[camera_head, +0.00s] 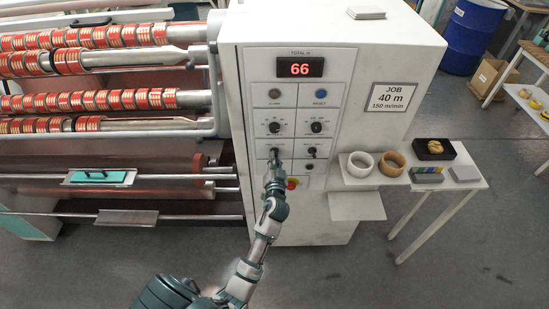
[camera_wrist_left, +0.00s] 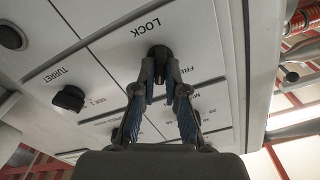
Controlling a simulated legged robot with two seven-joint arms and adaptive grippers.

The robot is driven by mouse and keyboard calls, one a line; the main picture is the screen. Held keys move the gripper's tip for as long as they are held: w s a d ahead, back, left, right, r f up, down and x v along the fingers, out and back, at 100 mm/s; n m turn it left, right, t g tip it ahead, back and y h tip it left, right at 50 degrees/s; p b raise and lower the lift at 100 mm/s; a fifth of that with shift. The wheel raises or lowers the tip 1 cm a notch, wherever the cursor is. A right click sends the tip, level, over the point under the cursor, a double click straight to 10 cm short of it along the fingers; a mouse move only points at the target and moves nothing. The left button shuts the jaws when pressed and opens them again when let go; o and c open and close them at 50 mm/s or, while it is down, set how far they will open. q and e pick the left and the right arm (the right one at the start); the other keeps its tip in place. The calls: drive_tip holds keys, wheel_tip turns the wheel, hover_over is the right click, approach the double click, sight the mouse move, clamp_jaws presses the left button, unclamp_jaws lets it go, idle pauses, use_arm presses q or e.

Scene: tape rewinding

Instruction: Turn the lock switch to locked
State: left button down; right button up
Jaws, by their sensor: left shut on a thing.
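The lock switch (camera_wrist_left: 160,52) is a small dark knob under the upside-down label LOCK (camera_wrist_left: 145,28) in the left wrist view. My left gripper (camera_wrist_left: 160,72) is shut on this knob, with a fingertip on each side of it. In the head view my left gripper (camera_head: 274,160) reaches up to the lower left part of the control panel (camera_head: 342,72) and covers the switch. Which way the switch points is hidden by the fingers. My right gripper is in neither view.
The turret knob (camera_wrist_left: 68,98) sits beside the lock switch. A red button (camera_head: 292,183) is close to my left gripper's right side. A shelf with a white ring (camera_head: 360,164) and a brown ring (camera_head: 391,163) juts out at right. Rollers with tape (camera_head: 100,98) fill the left.

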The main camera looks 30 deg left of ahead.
use_arm(q)
drive_tip(key=shift+w+r+m, duration=0.1)
drive_tip(key=shift+r+m, duration=0.2)
drive_tip(key=shift+m, duration=0.2)
drive_tip(key=c, duration=1.2)
unclamp_jaws()
drive_tip(key=shift+d, duration=0.1)
drive_tip(key=shift+w+f, duration=0.1)
drive_tip(key=shift+f, duration=0.1)
drive_tip(key=v, duration=1.2)
drive_tip(key=shift+f, duration=0.1)
